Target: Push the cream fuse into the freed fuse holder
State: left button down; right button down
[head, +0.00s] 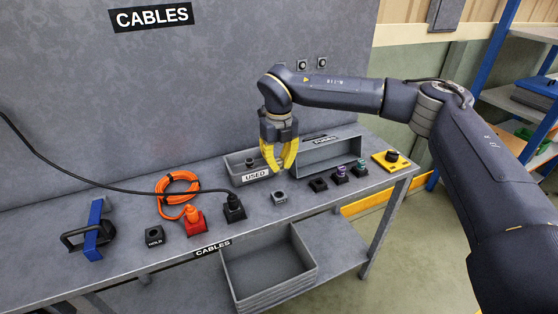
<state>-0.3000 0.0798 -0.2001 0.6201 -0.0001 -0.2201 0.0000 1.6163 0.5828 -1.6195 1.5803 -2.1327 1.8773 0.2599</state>
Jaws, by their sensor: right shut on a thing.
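My right gripper (284,166), with yellow fingers, points down at the right end of the bin labelled USED (257,176), in front of the bin labelled FUSES (340,152). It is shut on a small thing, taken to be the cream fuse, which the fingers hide. A row of small holders stands on the bench to the right and front of the gripper. The dark holder (318,185) shows no fuse standing in it. The two holders beside it carry a purple-topped fuse (341,170) and a green-topped fuse (360,164). My left gripper is out of view.
A grey block (279,198) stands below the gripper. A yellow plate with a black knob (391,157) is at the bench's right end.

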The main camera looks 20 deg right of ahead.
aim_at(279, 172)
jog(key=shift+f, duration=1.65)
jog(key=shift+f, duration=0.1)
